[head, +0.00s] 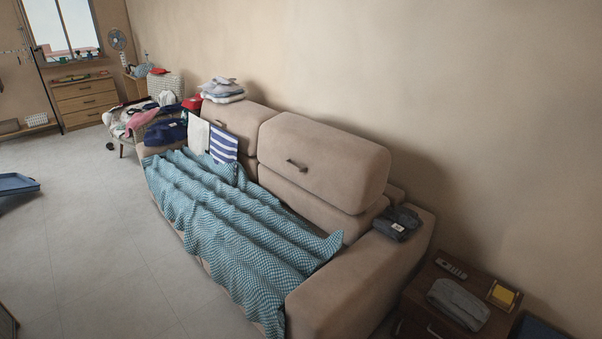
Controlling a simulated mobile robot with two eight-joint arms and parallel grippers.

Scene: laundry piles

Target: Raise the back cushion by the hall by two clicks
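A beige sofa (345,290) stands along the wall with two back cushions. The near back cushion (335,160) is a thick block with a dark handle (297,165) on its front. It sits above a lower back section (300,199). The frame does not show which cushion is by the hall. Neither of my grippers is in view.
A teal checked blanket (235,235) covers the seat and spills to the floor. Dark folded clothing (400,222) lies on the near armrest. A side table (415,292) holds a remote (451,268) and grey cloth (458,303). Tiled floor (100,250) at left is mostly clear.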

